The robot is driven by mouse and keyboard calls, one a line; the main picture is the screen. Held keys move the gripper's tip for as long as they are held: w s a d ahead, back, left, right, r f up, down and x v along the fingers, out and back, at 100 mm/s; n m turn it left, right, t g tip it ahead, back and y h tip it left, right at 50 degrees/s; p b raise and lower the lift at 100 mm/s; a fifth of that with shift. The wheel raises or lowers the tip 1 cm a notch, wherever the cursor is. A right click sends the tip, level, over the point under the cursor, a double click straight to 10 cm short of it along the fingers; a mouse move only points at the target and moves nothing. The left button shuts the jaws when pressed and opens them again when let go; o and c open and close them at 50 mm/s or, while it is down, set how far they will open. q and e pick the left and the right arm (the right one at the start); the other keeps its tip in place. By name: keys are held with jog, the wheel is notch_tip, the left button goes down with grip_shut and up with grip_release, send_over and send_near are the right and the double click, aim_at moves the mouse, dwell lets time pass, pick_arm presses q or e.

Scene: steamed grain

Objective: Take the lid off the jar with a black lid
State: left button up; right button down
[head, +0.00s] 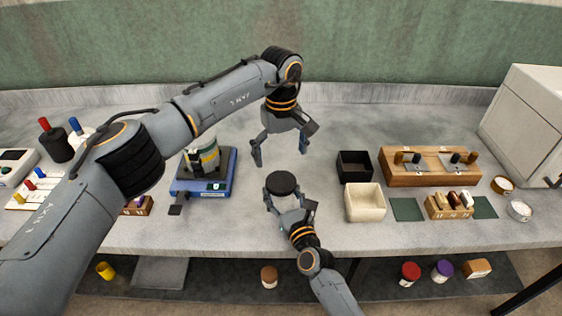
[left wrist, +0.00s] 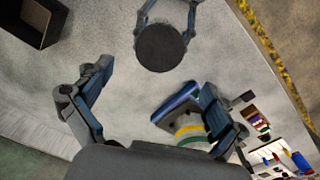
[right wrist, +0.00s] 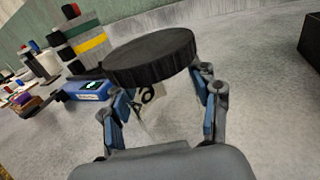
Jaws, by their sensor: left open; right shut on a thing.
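The jar's ribbed black lid (head: 282,183) is on top of a pale jar body with a dark marking, seen in the right wrist view (right wrist: 150,104). My right gripper (head: 289,203) is shut on the jar body below the lid, with a finger on each side. The lid (left wrist: 160,47) also shows in the left wrist view, beyond the open fingers. My left gripper (head: 281,154) is open and empty, pointing down, above and behind the jar in the head view. The wide lid hides most of the jar from above.
A blue scale (head: 205,184) with a striped container (head: 208,156) stands left of the jar. A black box (head: 354,166) and a cream box (head: 365,203) stand to the right, beside a wooden stand (head: 430,178). The bench behind the grippers is clear.

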aim_at(281, 181)
pick_arm(q)
jog(key=m, duration=0.5)
jog(key=shift+m, duration=0.4)
jog(key=m, duration=0.3)
jog(key=shift+f, duration=0.1)
jog(key=shift+m, duration=0.3)
jog(key=shift+f, duration=3.9)
